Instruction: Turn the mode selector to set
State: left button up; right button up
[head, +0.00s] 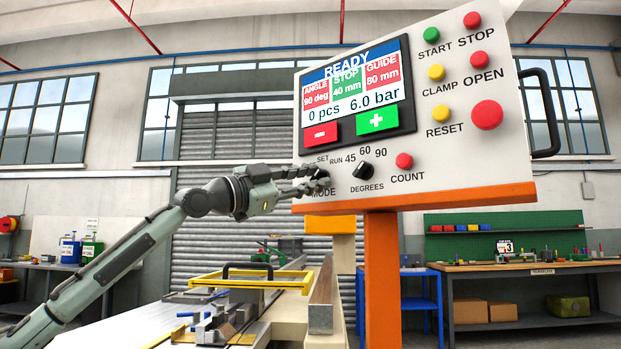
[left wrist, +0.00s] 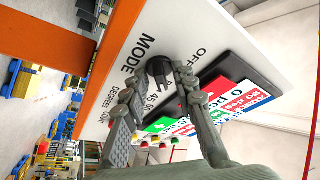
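The mode selector (left wrist: 159,68) is a dark round knob above the printed word MODE on the light control panel (head: 450,160). My left gripper (head: 318,181) is at the lower left of the panel, in front of this knob and mostly hiding it in the head view. In the left wrist view the two fingers of my left gripper (left wrist: 158,76) stand apart, one on each side of the knob. I cannot tell whether both touch it. SET and RUN show above it in the head view; OFF shows in the wrist view. The knob's pointer direction is unclear. My right gripper is not in view.
The degrees selector (head: 363,171) and red count button (head: 404,160) are close to the right. The screen (head: 356,88) reads READY. An orange post (head: 382,280) carries the panel. A bench with a yellow frame (head: 250,280) stands below; another workbench (head: 530,268) is at right.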

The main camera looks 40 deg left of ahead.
pick_arm(q)
grip_shut()
